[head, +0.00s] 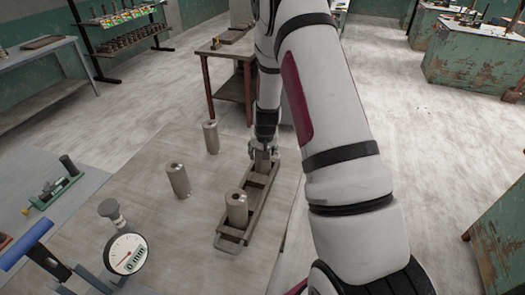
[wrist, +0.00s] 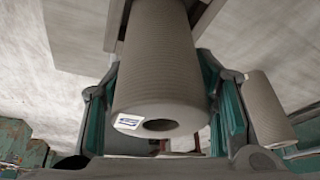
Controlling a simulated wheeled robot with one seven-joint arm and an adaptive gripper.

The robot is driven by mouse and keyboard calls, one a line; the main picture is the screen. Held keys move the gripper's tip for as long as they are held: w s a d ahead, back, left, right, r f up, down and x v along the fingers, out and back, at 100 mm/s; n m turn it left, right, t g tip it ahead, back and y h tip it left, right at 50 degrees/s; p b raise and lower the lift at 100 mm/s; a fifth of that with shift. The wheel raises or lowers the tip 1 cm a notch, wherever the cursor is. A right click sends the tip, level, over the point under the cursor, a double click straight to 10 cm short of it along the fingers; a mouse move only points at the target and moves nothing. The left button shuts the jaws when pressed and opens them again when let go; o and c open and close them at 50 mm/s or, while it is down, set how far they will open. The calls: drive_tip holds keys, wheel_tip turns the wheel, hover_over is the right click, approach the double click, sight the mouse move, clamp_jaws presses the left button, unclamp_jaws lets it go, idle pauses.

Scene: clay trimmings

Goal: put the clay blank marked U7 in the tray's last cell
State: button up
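My gripper (head: 263,150) is over the far end of the long brown tray (head: 222,241) in the head view. In the wrist view its teal-padded fingers (wrist: 162,65) lie against both sides of a grey-brown clay blank (wrist: 158,65), a ribbed cylinder with a hole in its end. A small white label with a dark mark shows beside the hole; I cannot read it. The blank's lower end is hidden, so I cannot tell whether it touches the tray. Another blank (head: 237,209) stands in the tray's near part. Two more blanks (head: 210,137) (head: 178,180) stand left of the tray.
A round dial gauge (head: 126,254) stands on the table's near left, by a blue-handled tool (head: 27,243). A green device (head: 58,185) sits on the grey surface at left. The pale tabletop (head: 135,160) is bare around the loose blanks.

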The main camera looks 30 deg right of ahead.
drive_tip(key=shift+o, duration=0.5)
drive_tip(key=shift+s+r, duration=0.1)
drive_tip(key=shift+r, duration=0.5)
drive_tip(key=s+a+r+n+y, duration=0.1)
drive_tip(key=s+a+r, duration=0.3)
drive_tip(key=r, duration=0.5)
drive_tip(key=s+a+r+n+t, duration=0.1)
drive_tip(key=s+a+r, duration=0.35)
drive_tip(key=r, duration=0.35)
drive_tip(key=s+a+r+n+y, duration=0.1)
drive_tip(key=s+a+r, duration=0.35)
drive_tip(key=r, duration=0.45)
drive_tip(key=s+a+r+n, duration=0.1)
drive_tip(key=s+a+r, duration=0.2)
drive_tip(key=s, duration=0.5)
drive_tip(key=s+a+r+n, duration=0.2)
drive_tip(key=s+a+r, duration=0.2)
drive_tip(key=s, duration=0.5)
drive_tip(key=shift+a+r+b, duration=0.25)
drive_tip(key=shift+a+b, duration=0.05)
drive_tip(key=shift+s, duration=0.1)
